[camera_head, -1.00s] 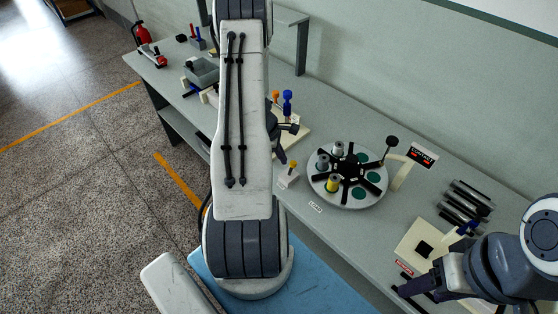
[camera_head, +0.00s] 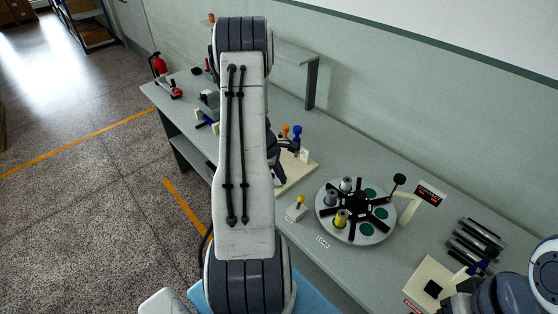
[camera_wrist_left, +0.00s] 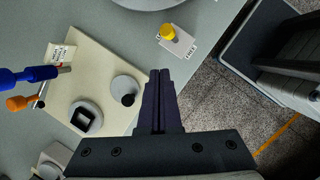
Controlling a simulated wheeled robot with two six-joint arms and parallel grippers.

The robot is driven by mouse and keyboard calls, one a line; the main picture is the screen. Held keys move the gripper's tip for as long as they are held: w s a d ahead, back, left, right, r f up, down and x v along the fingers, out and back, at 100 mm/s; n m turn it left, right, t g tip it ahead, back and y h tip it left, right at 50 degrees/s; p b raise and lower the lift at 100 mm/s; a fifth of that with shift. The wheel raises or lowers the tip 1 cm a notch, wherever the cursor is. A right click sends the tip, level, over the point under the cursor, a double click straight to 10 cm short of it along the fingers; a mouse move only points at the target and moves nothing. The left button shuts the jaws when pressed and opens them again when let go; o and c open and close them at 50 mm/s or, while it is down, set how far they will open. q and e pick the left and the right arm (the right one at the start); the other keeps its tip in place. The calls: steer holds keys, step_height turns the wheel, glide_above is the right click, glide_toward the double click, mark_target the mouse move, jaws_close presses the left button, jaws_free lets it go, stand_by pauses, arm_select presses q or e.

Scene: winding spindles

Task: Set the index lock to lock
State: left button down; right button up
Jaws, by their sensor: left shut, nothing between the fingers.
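The index lock looks to be the small white block (camera_head: 295,214) with a yellow knob (camera_head: 300,199), at the front table edge left of the round dial. In the left wrist view the block (camera_wrist_left: 178,43) is at top centre, its yellow knob (camera_wrist_left: 168,32) towards the left end. A small printed label, apparently FREE, lies by its right end. My left gripper (camera_wrist_left: 160,73) is shut and empty, over the table, apart from the block and below it in that view. In the head view my left arm hides most of that gripper. My right gripper is out of view.
The round dial (camera_head: 328,229) carries several spindles and a black spider. A cream plate (camera_wrist_left: 78,70) with a round black-knobbed part, a square-holed part and blue and orange handles lies left of my left fingers. Dark rods (camera_head: 475,240) lie at right.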

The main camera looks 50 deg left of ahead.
arm_select(q)
step_height(320, 180, up, 6)
steer(key=w+a, duration=0.1)
steer(key=shift+a+b, duration=0.25)
steer(key=shift+b, duration=0.2)
steer(key=shift+f, duration=0.15)
steer(key=d+r+m+g+b, duration=0.1)
steer(key=d+r+m+b, duration=0.2)
steer(key=d+m, duration=0.85)
steer(key=d+r+m+g+b, duration=0.1)
steer(key=d+r+m+b, duration=0.2)
steer(key=d, duration=1.5)
steer(key=s+d+m+b, duration=0.1)
steer(key=s+d+m, duration=0.5)
steer(key=s+m, duration=0.3)
steer(key=s+d+m+g+y+b, duration=0.1)
steer(key=s+d+m+b, duration=0.1)
steer(key=s+d+m, duration=0.4)
steer(key=s+m, duration=0.3)
steer(key=s, duration=0.1)
steer(key=shift+s+d+f, duration=0.15)
steer(key=shift+s+d, duration=0.05)
steer(key=shift+d, duration=0.05)
